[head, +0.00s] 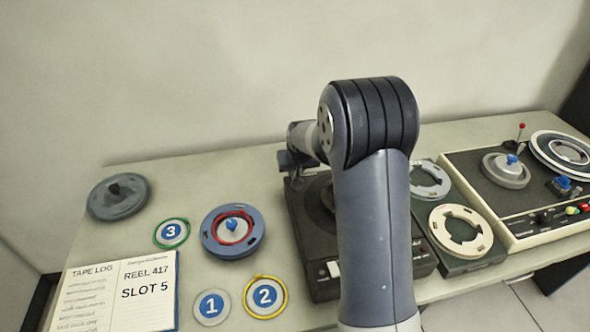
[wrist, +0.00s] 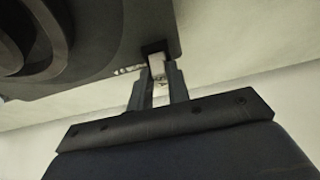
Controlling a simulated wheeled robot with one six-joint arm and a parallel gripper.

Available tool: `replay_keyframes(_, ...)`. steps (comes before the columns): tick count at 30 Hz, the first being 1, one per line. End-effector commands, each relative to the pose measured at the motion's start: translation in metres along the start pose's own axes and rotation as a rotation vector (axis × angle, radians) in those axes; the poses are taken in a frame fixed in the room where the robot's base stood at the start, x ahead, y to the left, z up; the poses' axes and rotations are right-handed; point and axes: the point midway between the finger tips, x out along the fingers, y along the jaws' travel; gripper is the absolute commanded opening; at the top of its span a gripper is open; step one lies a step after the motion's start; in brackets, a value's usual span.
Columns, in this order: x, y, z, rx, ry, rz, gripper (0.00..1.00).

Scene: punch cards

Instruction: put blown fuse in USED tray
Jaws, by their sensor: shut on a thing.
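My gripper (wrist: 160,75) is shut on a small pale piece (wrist: 157,68) with a dark block at its far end, against the edge of a dark machine. I cannot tell for sure that the piece is the blown fuse, or whether it is free of the machine. In the head view my gripper (head: 286,163) shows only as a dark part at the machine's back left corner. The black machine (head: 302,245) stands mid-table, partly hidden by my arm. No tray marked USED can be made out.
Left on the table are a grey reel (head: 118,203), a blue-grey reel (head: 211,245), numbered discs (head: 170,247) and a tape log (head: 120,295). Right are cream rings (head: 440,232) and a control console (head: 480,190). The wall stands close behind the table.

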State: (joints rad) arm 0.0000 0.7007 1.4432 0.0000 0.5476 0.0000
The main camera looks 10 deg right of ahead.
Motion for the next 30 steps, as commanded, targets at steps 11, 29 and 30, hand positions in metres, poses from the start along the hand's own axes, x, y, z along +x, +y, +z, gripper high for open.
replay_keyframes(11, -0.013, 0.0, -0.006, 0.0, 0.001, 0.0, 0.0)
replay_keyframes(29, -0.04, 0.0, -0.02, 0.0, 0.001, 0.0, 0.0)
replay_keyframes(30, -0.042, 0.0, -0.021, 0.0, 0.002, 0.0, 0.0)
